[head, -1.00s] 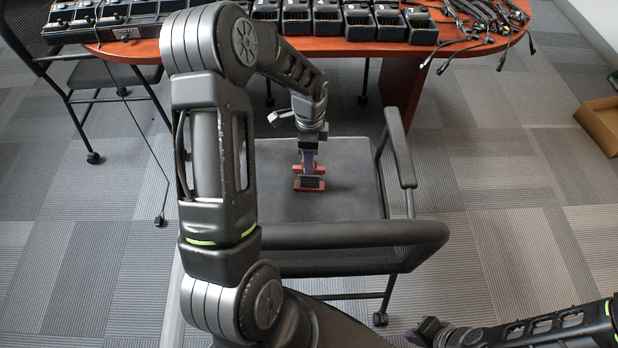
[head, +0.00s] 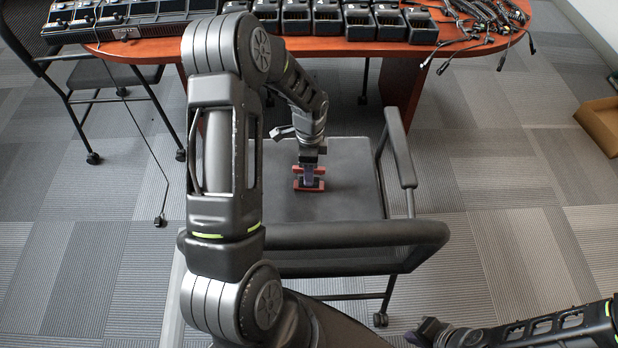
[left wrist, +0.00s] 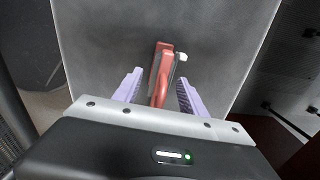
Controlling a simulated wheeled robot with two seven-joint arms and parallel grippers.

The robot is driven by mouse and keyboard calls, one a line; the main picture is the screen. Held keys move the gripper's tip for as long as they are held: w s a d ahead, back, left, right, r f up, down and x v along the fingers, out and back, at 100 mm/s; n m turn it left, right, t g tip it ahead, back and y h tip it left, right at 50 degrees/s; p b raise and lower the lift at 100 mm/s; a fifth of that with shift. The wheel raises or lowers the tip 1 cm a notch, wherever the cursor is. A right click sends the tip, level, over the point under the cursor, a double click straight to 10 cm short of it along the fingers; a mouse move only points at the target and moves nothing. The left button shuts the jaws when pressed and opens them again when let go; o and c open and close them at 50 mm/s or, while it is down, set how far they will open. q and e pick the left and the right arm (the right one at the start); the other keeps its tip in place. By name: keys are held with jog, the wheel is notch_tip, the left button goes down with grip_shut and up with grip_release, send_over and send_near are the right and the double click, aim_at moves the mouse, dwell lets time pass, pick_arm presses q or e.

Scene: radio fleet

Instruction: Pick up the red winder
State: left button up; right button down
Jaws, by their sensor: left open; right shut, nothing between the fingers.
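The red winder (head: 317,185) rests on the dark seat of the chair (head: 350,200) in the head view, partly hidden by my left gripper (head: 309,178). In the left wrist view the winder (left wrist: 163,75) lies lengthwise between the two purple fingers of my left gripper (left wrist: 157,92). The fingers are open, one on each side of it, with visible gaps. A small white part shows beside the winder. My right gripper (head: 425,332) is at the bottom right of the head view, shut and empty, far from the winder.
The chair has a curved backrest bar (head: 350,234) on the near side and an armrest (head: 400,150) on the right. Behind it stands a wooden table (head: 345,48) with several black chargers (head: 328,18) and cables (head: 480,20). A cardboard box (head: 600,125) is on the floor at right.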

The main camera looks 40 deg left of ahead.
pick_arm(q)
jog(key=shift+c, duration=0.6)
grip_shut()
